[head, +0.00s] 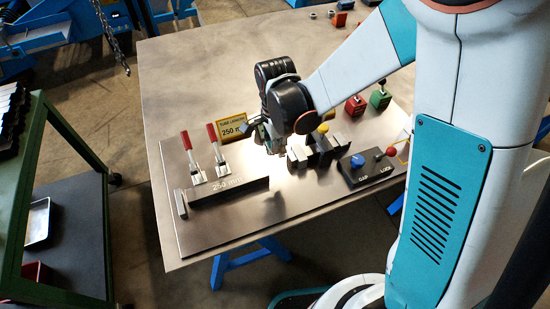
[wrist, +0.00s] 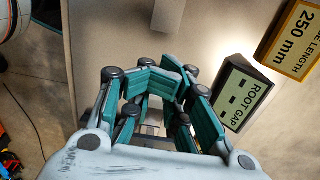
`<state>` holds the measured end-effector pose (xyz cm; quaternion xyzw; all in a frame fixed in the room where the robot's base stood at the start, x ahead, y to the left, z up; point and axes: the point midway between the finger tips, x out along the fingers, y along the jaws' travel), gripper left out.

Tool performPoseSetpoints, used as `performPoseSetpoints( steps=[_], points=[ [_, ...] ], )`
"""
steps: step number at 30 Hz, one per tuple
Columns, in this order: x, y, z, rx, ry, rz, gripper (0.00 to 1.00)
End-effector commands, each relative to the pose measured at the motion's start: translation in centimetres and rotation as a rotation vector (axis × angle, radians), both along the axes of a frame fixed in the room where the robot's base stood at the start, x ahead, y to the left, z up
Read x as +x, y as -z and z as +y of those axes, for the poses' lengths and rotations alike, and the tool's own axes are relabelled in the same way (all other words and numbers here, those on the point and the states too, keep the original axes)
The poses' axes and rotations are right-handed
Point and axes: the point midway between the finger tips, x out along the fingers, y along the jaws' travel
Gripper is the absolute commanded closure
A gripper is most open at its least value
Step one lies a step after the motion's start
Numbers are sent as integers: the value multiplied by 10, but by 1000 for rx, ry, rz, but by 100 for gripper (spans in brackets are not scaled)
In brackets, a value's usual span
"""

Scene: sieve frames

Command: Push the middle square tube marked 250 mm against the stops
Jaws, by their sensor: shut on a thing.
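A long dark bar marked 250 mm (head: 228,191) lies on the metal plate in the head view, with a grey end block (head: 181,204) at its left end. I cannot tell whether they touch. My gripper (head: 270,142) is low over the plate, beyond and right of this bar. Its teal fingers (wrist: 178,100) show in the wrist view. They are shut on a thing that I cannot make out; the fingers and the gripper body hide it. Several grey and dark blocks (head: 298,155) stand just right of my gripper.
Two red-handled clamps (head: 218,155) stand behind the bar. A ROOT GAP display (wrist: 242,98) is close on the right in the wrist view. A black box with blue and red knobs (head: 372,170) stands right. The plate's front is clear.

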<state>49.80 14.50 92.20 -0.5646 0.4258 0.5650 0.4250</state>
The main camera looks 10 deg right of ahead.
Motion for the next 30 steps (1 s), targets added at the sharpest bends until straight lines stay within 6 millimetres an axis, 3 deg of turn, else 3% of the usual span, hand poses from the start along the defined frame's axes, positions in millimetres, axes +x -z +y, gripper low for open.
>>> performPoseSetpoints(
  steps=[15,21,30],
  points=[
    [0,82,0,0,0,-1,100],
    [0,92,0,0,0,-1,100],
    [0,93,0,0,0,-1,100]
  ],
)
